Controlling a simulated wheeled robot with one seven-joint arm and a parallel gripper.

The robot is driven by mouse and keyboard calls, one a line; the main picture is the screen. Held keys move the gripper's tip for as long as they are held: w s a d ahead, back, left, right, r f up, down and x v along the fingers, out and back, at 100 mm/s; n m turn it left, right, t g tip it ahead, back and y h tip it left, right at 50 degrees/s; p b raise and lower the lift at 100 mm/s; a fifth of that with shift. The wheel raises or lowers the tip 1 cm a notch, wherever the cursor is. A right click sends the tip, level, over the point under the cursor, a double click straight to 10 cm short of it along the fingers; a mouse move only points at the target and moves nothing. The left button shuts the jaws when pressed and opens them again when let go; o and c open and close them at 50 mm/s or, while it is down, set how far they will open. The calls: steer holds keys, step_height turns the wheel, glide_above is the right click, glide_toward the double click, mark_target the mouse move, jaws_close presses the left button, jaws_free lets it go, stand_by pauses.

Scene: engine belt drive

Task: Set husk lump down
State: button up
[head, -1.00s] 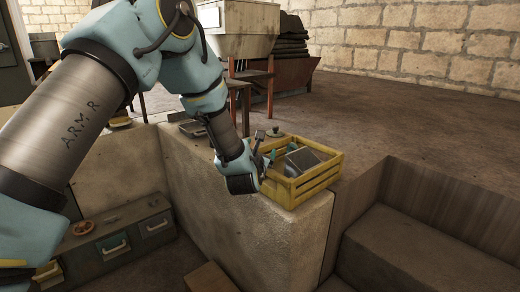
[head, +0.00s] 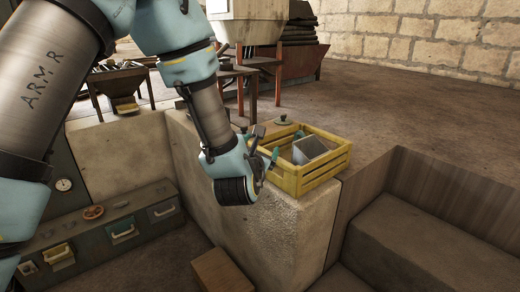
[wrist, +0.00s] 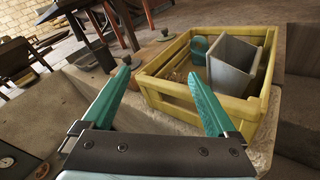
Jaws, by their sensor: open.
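My gripper (head: 264,160) is at the left side of a yellow slatted crate (head: 318,177). In the wrist view its two teal fingers (wrist: 161,72) are spread wide apart, with nothing held between them. The right finger overlaps the crate's near slat (wrist: 165,87) in the picture; I cannot tell whether it touches. I cannot clearly pick out a husk lump in either view. A tan patch (wrist: 181,68) shows inside the crate, but I cannot tell what it is.
The crate holds a grey box-like piece (head: 309,149) and a teal item (wrist: 199,49). It stands on a stone ledge (head: 285,225) with a drop at its left and a pit at its right. A small knobbed object (head: 283,120) sits behind the crate.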

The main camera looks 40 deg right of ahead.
steer(key=shift+s+a+r, duration=0.15)
steer(key=shift+s+a, duration=0.1)
steer(key=shift+a, duration=0.15)
steer(key=w+a+f+m+g+y, duration=0.15)
steer(key=w+a+m+y, duration=0.4)
steer(key=a, duration=0.75)
steer(key=w+a+f+m+g+y, duration=0.1)
steer(key=w+a+f+m+y, duration=0.15)
steer(key=w+a+m, duration=0.65)
steer(key=s+a+m+g+y, duration=0.2)
steer(key=s+a+m, duration=0.2)
steer(key=a, duration=1)
steer(key=s+a+r+m+g+y, duration=0.1)
steer(key=s+a+m+g+y, duration=0.2)
steer(key=a, duration=1.1)
steer(key=shift+s+a+r+m, duration=0.25)
steer(key=shift+s+m, duration=0.1)
steer(key=shift+s, duration=0.4)
steer(key=shift+g, duration=0.25)
step_height(320, 180, up, 12)
steer(key=p, duration=1.1)
steer(key=shift+f+p, duration=0.15)
steer(key=shift+p, duration=0.2)
